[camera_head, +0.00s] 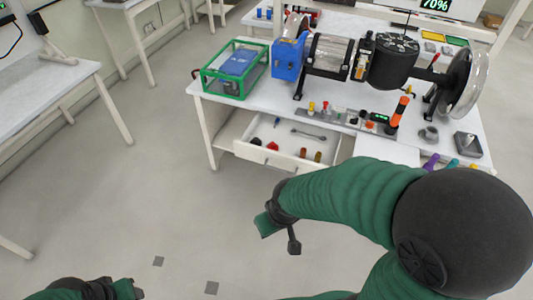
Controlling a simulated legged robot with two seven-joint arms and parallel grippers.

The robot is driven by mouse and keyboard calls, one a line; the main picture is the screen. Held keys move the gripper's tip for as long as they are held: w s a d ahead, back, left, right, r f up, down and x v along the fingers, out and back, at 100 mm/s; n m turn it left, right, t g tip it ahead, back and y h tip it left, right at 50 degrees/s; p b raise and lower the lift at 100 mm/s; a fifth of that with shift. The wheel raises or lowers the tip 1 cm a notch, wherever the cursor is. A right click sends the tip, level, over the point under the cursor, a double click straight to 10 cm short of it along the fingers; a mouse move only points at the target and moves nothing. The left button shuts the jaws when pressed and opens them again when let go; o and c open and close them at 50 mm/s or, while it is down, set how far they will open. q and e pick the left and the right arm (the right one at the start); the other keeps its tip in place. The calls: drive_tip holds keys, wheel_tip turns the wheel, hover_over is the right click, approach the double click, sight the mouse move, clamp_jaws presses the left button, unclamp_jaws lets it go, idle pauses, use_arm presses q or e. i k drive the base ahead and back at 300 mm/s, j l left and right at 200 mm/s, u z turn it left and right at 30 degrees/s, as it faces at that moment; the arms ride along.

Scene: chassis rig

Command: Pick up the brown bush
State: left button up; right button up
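Several small bushes lie in the open drawer (240,151) under the workbench. A reddish-brown one (303,153) and an olive-brown one (317,157) lie near the drawer's right front corner; they are too small to tell which is the brown bush. My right gripper (279,235) is in front of and below the drawer, over the floor, apart from the bushes. Its two fingers look spread, with nothing between them. My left gripper (137,291) shows only partly at the bottom left edge, and its fingers are not clear.
The drawer also holds a red piece (271,146), a dark piece (256,141) and a wrench-like tool (308,134). The workbench (220,106) carries a green-framed box (236,68) and a chassis rig (392,62). Another table (50,95) stands at left. The floor between is clear.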

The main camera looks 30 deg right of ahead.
sight(303, 152)
drive_tip(key=z, duration=1.35)
